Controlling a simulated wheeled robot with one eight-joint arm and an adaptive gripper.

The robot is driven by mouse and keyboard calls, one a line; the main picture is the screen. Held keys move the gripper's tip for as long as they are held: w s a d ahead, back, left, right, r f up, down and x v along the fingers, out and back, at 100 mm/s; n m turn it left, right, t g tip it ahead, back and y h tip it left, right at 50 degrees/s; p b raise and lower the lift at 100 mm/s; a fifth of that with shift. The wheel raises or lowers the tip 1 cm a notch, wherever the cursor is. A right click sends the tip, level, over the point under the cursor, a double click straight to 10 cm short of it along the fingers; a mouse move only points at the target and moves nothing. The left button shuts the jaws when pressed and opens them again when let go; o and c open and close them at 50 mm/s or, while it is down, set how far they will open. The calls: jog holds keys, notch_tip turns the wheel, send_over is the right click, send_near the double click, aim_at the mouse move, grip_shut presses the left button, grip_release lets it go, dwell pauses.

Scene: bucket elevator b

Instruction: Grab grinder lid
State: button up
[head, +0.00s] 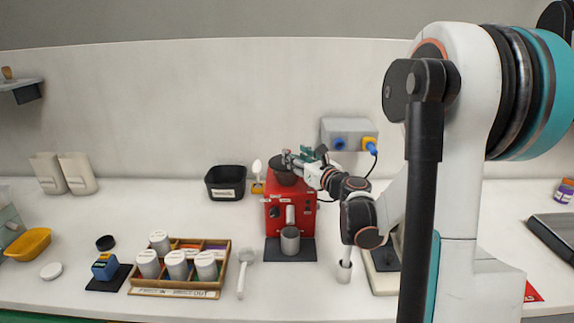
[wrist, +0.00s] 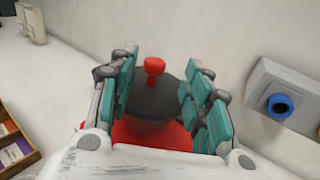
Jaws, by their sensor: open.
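The grinder lid (wrist: 160,103) is a dark round disc with a red knob (wrist: 154,68) standing up from it, seen in the wrist view. It sits on top of the red grinder (head: 290,209), which stands against the back of the counter in the head view. My gripper (wrist: 165,82) is open, with teal finger pads on the left and right of the lid and knob. The knob stands between the fingers with gaps on both sides. In the head view my gripper (head: 299,157) is at the grinder's top and partly hides the lid.
A grey cup (head: 290,241) stands at the grinder's front. A black bin (head: 225,183) is left of it. A wall box (head: 349,134) with blue and yellow plugs is behind my arm. A wooden rack (head: 180,292) with several white canisters is at the front left.

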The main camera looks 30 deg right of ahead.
aim_at(275, 163)
jog(key=w, duration=0.1)
jog(key=w+b, duration=0.1)
jog(key=w, duration=0.3)
jog(key=shift+w+a+f+b, duration=0.1)
jog(key=shift+a+f+b, duration=0.15)
jog(key=shift+a+b, duration=0.1)
grip_shut()
